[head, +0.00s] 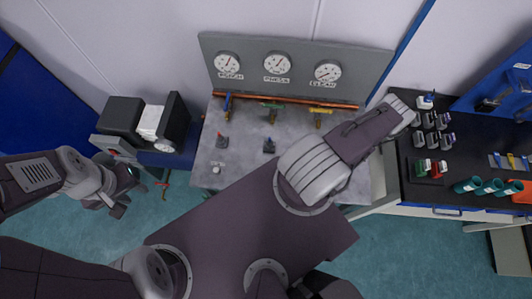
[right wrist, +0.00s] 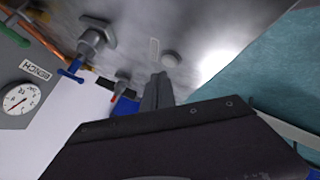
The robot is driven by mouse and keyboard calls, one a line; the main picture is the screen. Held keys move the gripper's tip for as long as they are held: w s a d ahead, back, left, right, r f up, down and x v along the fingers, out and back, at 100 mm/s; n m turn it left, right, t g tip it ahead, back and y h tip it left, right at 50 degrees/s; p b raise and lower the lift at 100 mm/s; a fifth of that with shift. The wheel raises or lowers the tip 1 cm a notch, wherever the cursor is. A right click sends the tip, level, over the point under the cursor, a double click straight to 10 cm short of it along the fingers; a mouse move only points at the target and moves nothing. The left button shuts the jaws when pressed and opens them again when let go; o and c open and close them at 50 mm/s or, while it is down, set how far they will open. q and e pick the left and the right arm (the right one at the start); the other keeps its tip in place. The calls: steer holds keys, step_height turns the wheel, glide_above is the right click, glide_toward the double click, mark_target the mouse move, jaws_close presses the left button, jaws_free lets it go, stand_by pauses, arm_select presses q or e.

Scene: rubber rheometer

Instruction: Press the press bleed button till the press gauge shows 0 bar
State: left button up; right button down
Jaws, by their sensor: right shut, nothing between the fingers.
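The press gauge (head: 277,64) is the middle dial on the grey panel; its needle points up and right, but the value is too small to read. In the right wrist view a round grey button (right wrist: 170,60) stands on the metal bench top beside a small unreadable label. My right gripper (right wrist: 159,77) is shut and empty, its tips close to this button; I cannot tell whether they touch. In the head view that gripper is hidden behind my right arm. My left gripper (head: 128,200) looks open, empty, over the floor.
The bench gauge (head: 228,64) and a third gauge (head: 327,72) flank the middle dial. Blue, green (head: 272,105) and yellow valve handles line the copper pipe. A red-tipped lever (head: 222,142) and a blue-tipped lever (head: 269,147) rise from the bench. A dark side table stands right.

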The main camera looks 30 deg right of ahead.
stand_by(0.3)
steer(key=shift+f, duration=0.4)
steer(key=shift+f+b, duration=0.45)
steer(key=shift+b, duration=0.1)
stand_by(0.4)
steer(key=shift+r+p, duration=0.85)
step_height(320, 180, up, 5)
steer(key=p, duration=0.5)
steer(key=shift+r, duration=0.1)
stand_by(0.3)
